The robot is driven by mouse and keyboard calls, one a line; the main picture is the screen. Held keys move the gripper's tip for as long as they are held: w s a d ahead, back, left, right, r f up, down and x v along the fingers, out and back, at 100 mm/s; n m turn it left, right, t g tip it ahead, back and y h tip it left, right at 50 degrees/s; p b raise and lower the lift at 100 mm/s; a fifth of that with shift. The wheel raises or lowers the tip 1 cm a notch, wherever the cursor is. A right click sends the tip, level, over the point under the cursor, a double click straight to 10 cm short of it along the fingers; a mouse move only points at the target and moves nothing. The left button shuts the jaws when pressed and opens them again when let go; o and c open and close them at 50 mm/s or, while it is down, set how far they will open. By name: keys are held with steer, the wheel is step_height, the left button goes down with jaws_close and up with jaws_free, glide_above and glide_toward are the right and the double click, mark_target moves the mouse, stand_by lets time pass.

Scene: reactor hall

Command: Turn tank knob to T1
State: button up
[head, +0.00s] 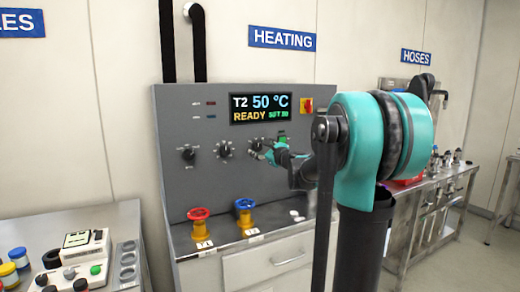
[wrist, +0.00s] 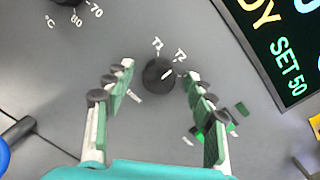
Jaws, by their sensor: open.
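The tank knob (wrist: 158,74) is a round black knob on the grey heating panel (head: 180,118). In the wrist view it has the labels T1 and T2 above it, and its white mark points up and right, toward T2. My gripper (wrist: 161,70) is open, with one green-padded finger on each side of the knob; I see a gap on both sides. In the head view my gripper (head: 274,152) is at the panel's right-hand knob and partly covers it. The display (head: 260,108) reads T2, 50 °C, READY.
A temperature knob (head: 224,149) and another black knob (head: 188,153) are to the left on the panel. A red valve (head: 199,214) and a blue valve (head: 244,204) stand below. A red-yellow switch (head: 306,105) is right of the display.

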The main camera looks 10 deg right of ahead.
steer(key=c, duration=1.2)
steer(key=shift+o, duration=0.2)
steer(key=n, duration=0.4)
steer(key=shift+a+n, duration=0.1)
steer(key=shift+n, duration=0.3)
steer(key=n, duration=0.4)
steer(key=shift+n+g+h, duration=0.3)
steer(key=shift+h, duration=0.1)
steer(key=o, duration=1.2)
steer(key=shift+c, duration=0.2)
